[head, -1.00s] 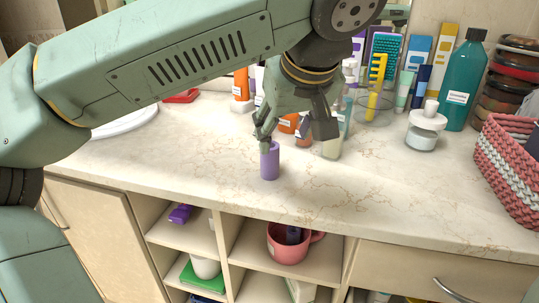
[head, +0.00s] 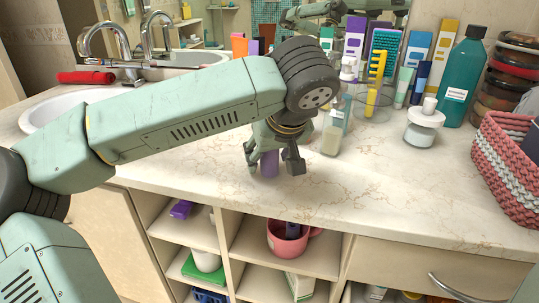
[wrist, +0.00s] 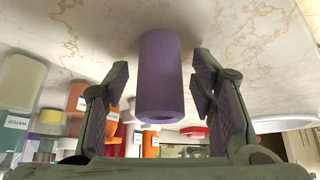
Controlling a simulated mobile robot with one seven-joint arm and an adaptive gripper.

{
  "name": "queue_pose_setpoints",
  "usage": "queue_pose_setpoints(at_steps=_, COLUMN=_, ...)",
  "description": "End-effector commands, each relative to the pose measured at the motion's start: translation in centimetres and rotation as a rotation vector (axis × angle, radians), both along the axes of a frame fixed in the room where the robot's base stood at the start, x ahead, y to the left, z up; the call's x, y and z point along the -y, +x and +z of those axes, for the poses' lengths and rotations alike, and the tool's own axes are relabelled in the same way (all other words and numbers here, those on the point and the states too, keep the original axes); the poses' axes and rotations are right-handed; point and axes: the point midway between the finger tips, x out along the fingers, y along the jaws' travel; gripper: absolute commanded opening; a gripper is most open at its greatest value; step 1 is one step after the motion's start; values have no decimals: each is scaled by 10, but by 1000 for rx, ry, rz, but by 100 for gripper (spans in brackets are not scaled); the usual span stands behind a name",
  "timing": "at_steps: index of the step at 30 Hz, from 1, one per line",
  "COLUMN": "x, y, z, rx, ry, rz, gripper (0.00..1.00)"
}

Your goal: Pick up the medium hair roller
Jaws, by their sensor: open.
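The hair roller (head: 269,163) is a purple cylinder standing upright on the marble counter, near its front edge. It also shows in the wrist view (wrist: 160,80), between the two fingers. My gripper (head: 272,168) is open and low over the counter, with one finger on each side of the roller. In the wrist view my gripper (wrist: 160,95) shows a gap between each finger and the roller. The top of the roller is partly hidden by my gripper in the head view.
A clear bottle (head: 333,128), a white-lidded jar (head: 423,125) and a teal bottle (head: 464,80) stand to the right. A woven basket (head: 505,165) is at the far right. The sink (head: 55,108) is at left. The counter's front is mostly clear.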

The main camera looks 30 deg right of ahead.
Motion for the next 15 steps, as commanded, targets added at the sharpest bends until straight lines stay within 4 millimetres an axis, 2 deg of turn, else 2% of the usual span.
queue_pose_setpoints(at_steps=5, x=0, y=0, z=0, rx=0, ry=0, rz=0, gripper=50)
queue_pose_setpoints(at_steps=15, x=0, y=0, z=0, rx=0, ry=-1, rz=-1, gripper=28)
